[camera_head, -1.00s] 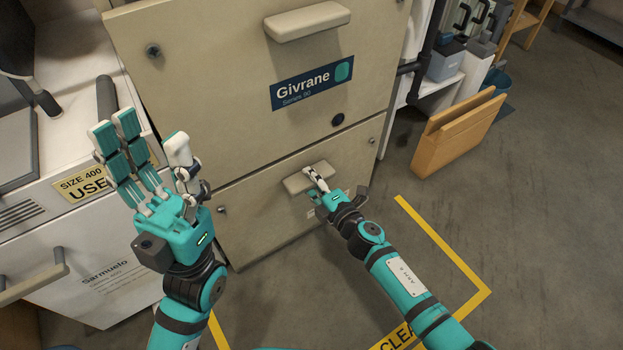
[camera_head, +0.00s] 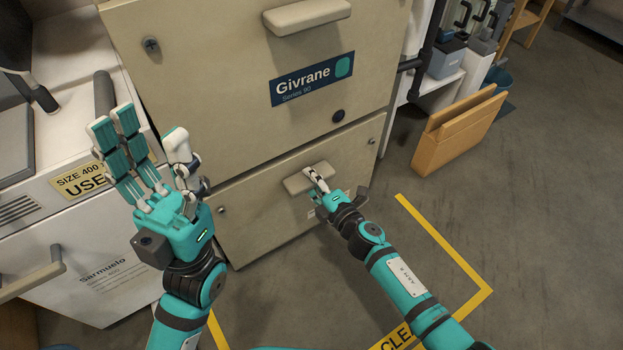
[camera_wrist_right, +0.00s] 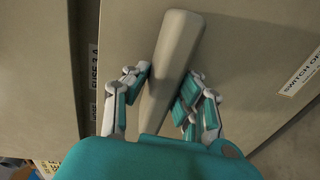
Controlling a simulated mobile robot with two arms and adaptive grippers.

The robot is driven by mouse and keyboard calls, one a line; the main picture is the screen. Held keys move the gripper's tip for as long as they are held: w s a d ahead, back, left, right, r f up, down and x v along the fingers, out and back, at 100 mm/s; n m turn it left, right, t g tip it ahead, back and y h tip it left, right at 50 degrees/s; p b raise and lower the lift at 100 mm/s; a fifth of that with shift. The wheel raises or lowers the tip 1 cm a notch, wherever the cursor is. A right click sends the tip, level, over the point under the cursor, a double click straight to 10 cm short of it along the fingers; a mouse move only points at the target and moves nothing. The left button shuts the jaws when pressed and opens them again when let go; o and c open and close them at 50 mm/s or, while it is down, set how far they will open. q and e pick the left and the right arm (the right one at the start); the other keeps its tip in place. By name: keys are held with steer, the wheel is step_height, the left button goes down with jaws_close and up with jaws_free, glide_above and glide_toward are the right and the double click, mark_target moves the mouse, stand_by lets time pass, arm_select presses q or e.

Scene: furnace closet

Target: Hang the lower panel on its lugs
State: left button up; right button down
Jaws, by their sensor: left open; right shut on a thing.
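The lower panel (camera_head: 262,215) is a beige panel on the front of the furnace, below the upper panel (camera_head: 215,90) with the blue Givrane label. My right gripper (camera_head: 320,183) is shut on the lower panel's handle (camera_head: 297,183). In the right wrist view its fingers (camera_wrist_right: 165,95) sit on both sides of the long handle (camera_wrist_right: 172,65). My left gripper (camera_head: 150,160) is open and empty, fingers raised, in front of the panels' left side. The lugs are not visible, and I cannot tell how the panel's back edge sits.
A white appliance (camera_head: 90,265) with a handle stands at the left. A tan wooden holder (camera_head: 455,140) stands on the floor at the right. Yellow tape (camera_head: 440,240) marks the floor in front of the furnace.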

steer(key=shift+w+f+b, duration=0.1)
steer(key=shift+f+b, duration=0.25)
steer(key=shift+b, duration=0.1)
steer(key=c, duration=1.1)
jaws_free()
steer(key=shift+o, duration=0.4)
steer(key=shift+f, duration=0.35)
steer(key=shift+s+d, duration=0.1)
steer(key=shift+s, duration=0.1)
steer(key=shift+p+v, duration=0.45)
steer(key=shift+v, duration=0.6)
steer(key=shift+p+v, duration=0.75)
steer(key=shift+v, duration=2.1)
steer(key=shift+r, duration=0.15)
